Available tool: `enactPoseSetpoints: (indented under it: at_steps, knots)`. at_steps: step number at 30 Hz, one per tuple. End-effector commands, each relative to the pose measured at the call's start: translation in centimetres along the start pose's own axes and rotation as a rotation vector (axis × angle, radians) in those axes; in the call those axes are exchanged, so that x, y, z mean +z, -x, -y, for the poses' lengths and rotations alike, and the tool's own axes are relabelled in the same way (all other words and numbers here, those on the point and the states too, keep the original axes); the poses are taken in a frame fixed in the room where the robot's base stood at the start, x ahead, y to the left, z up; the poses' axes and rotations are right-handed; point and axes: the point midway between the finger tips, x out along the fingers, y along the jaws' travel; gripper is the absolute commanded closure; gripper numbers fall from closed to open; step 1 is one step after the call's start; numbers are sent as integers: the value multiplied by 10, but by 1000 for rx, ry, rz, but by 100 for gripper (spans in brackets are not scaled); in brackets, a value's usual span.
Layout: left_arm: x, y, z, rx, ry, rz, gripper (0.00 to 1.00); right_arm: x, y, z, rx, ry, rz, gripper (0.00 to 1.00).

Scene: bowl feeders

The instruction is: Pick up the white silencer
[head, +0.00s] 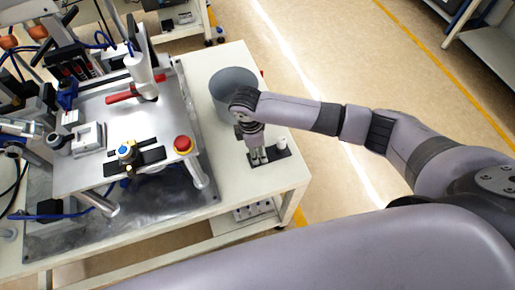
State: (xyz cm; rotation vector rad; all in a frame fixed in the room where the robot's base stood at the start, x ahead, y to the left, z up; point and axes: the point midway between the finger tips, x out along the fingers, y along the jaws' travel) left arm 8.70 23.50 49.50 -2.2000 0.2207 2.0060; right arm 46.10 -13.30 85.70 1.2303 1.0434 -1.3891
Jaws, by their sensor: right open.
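A small white cylindrical part (281,143), which looks like the white silencer, stands upright on a black plate (284,155) near the right end of the table. My right gripper (259,159) points down over the left part of the same plate, just left of the white part. It is open. Whether its fingertips touch the plate, or whether anything stands between them, is too small to tell. My left gripper is not in view.
A grey round bin (225,104) stands behind my right gripper. A metal fixture plate (185,108) with a red emergency button (183,144) and a red-handled clamp (122,97) fills the left. The light table top (237,189) in front of the black plate is clear.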

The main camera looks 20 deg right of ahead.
Motion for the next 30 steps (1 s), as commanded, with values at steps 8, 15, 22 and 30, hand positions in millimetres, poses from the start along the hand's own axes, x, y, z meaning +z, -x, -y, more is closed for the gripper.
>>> enactPoseSetpoints:
  at_steps: [8,15,22,30]
  knots:
    - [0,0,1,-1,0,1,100,0,-1,0,0,1,-1,57]
    - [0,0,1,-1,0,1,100,0,-1,0,0,1,-1,73]
    - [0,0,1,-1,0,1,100,0,-1,0,0,1,-1,88]
    - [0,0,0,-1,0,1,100,0,0,0,0,1,-1,100]
